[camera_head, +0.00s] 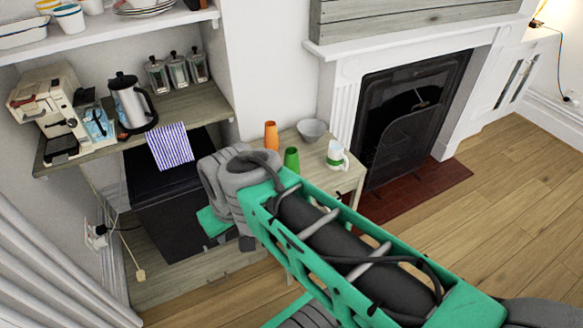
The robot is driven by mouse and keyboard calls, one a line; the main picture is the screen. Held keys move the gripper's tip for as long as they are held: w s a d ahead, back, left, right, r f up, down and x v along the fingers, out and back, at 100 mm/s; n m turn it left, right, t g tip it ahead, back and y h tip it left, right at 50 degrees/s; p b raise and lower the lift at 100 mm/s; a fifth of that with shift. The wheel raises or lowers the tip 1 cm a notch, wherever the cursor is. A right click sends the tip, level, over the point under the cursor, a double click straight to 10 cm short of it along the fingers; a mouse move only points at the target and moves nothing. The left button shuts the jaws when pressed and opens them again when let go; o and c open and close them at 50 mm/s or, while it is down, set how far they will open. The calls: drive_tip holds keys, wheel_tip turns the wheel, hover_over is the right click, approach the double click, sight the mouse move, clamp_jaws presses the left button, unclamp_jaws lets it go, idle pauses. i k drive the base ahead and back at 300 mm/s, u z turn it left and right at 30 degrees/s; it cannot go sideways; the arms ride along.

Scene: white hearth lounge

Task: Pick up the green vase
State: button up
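The green vase (291,159) stands upright on a small pale wooden table (345,183). My arm crosses in front of the table, and its edge comes close to the vase's base in the picture. An orange vase (271,135) stands just behind and left of the green one. My gripper (226,232) shows only in part at the arm's far end, left of the green vase and apart from it. Its fingers are mostly hidden by the wrist, so whether they are open or shut does not show.
A grey bowl (312,130) and a white-and-green mug (337,155) share the table. A wooden shelf (190,105) with a kettle (131,103) and coffee machine (47,103) is at left. The fireplace (405,115) is right; wooden floor (500,195) is open there.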

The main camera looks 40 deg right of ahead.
sight(290, 162)
drive_tip(key=z, duration=1.25)
